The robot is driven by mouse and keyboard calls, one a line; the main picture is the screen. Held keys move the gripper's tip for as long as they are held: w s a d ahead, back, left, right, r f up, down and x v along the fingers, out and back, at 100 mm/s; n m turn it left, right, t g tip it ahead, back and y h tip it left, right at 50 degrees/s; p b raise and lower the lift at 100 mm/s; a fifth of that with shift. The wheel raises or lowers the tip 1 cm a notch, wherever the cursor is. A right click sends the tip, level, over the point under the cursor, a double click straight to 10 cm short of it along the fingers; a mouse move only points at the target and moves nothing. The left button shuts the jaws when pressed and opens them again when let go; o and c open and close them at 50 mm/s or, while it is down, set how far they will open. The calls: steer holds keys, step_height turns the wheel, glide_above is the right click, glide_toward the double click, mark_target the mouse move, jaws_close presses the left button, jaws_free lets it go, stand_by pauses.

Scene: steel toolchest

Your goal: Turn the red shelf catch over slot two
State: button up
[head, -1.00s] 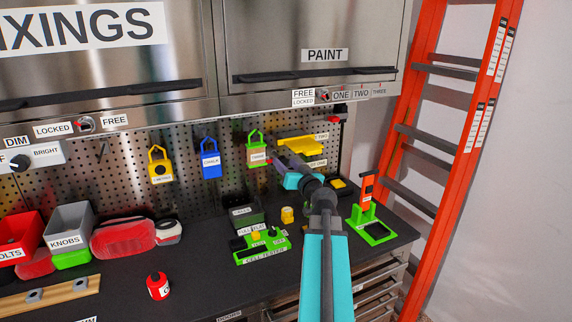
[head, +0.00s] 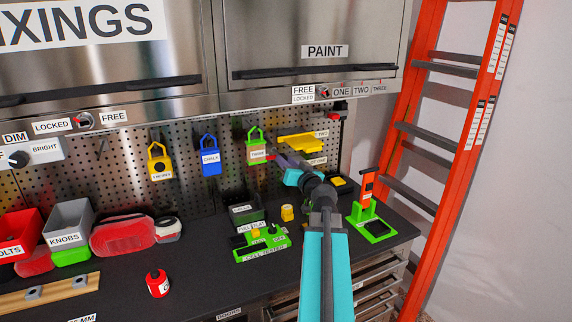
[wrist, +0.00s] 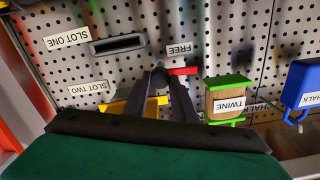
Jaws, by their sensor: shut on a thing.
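The red shelf catch (wrist: 184,71) shows in the wrist view as a short red bar beside the tips of my gripper, just below the FREE label (wrist: 179,49). Its red end also shows in the head view (head: 269,157), pointing left towards the twine holder. My gripper (wrist: 160,84) is shut on the catch's dark middle part, which the fingers mostly hide. The yellow shelf (head: 298,142) sits at the pegboard above my gripper in the head view. The SLOT TWO label (wrist: 87,87) and SLOT ONE label (wrist: 68,37) are upside down in the wrist view.
The green twine holder (head: 257,149) hangs close to the catch, with the blue chalk holder (head: 210,158) beyond. A green cell tester (head: 262,246) and a green stand with an orange tool (head: 370,222) are on the bench below. An orange ladder (head: 455,100) stands at right.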

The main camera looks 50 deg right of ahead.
steer(key=shift+f, duration=0.1)
steer(key=m+b, duration=0.3)
steer(key=m, duration=1.4)
stand_by(0.4)
steer(key=shift+m, duration=0.3)
steer(key=o, duration=1)
steer(key=shift+o, duration=0.2)
